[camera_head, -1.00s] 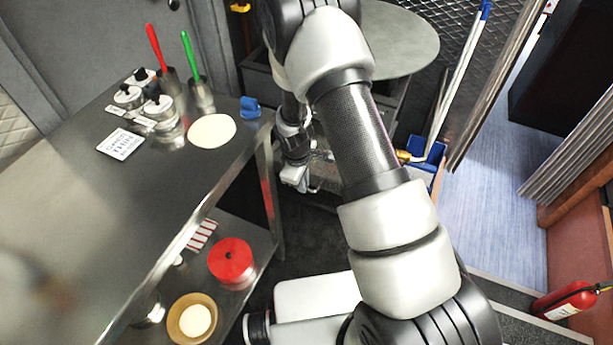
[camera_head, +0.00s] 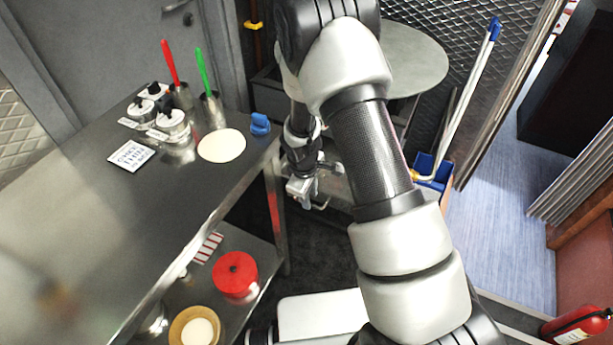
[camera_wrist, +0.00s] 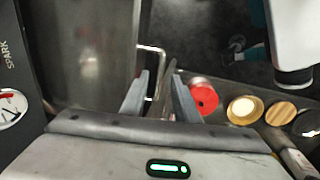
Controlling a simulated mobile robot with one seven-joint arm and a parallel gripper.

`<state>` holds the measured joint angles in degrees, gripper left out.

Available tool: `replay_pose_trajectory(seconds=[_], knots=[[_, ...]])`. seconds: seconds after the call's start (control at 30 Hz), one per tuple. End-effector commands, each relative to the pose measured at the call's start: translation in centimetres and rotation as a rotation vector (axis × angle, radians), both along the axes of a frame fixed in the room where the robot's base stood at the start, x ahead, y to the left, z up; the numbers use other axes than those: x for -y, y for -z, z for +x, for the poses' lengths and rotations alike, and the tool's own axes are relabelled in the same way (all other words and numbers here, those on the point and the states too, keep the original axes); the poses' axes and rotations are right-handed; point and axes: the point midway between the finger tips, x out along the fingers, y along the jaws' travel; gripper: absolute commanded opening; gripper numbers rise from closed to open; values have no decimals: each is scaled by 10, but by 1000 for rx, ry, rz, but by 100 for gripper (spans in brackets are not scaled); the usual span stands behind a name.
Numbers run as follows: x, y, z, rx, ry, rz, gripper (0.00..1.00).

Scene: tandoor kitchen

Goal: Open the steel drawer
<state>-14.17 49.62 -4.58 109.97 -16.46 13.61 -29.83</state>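The steel drawer (camera_wrist: 92,50) shows in the wrist view as a dull metal surface left of my fingers. Its bar handle (camera_wrist: 152,48) is a thin bent metal bar standing out from its right side. My gripper (camera_wrist: 159,98) is open, with its two fingers apart. The lower end of the handle reaches in between the fingertips; I cannot tell whether it touches either one. In the head view my gripper (camera_head: 303,192) is small, beyond the corner of the steel table, beside the handle (camera_head: 328,201). My arm hides much of the drawer there, and how far it is out is unclear.
The steel table (camera_head: 75,215) stands at left, its lower shelf holding a red canister (camera_head: 236,274) and a bowl (camera_head: 194,328). Its leg (camera_head: 276,215) is close to my gripper. A round table (camera_head: 415,62) and a blue dustpan (camera_head: 432,170) stand behind. Dark floor is open below.

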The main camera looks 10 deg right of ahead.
Motion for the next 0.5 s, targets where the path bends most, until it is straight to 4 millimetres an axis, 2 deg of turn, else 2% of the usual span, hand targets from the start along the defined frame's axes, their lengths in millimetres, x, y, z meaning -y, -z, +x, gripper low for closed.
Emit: replay_pose_trajectory(seconds=[0.03, 0.3, 0.5], knots=[[-2, -15, 0, 5, -1, 2, 28], [-8, -81, -10, 6, 0, 2, 28], [-13, -122, -17, 5, -1, 2, 28]])
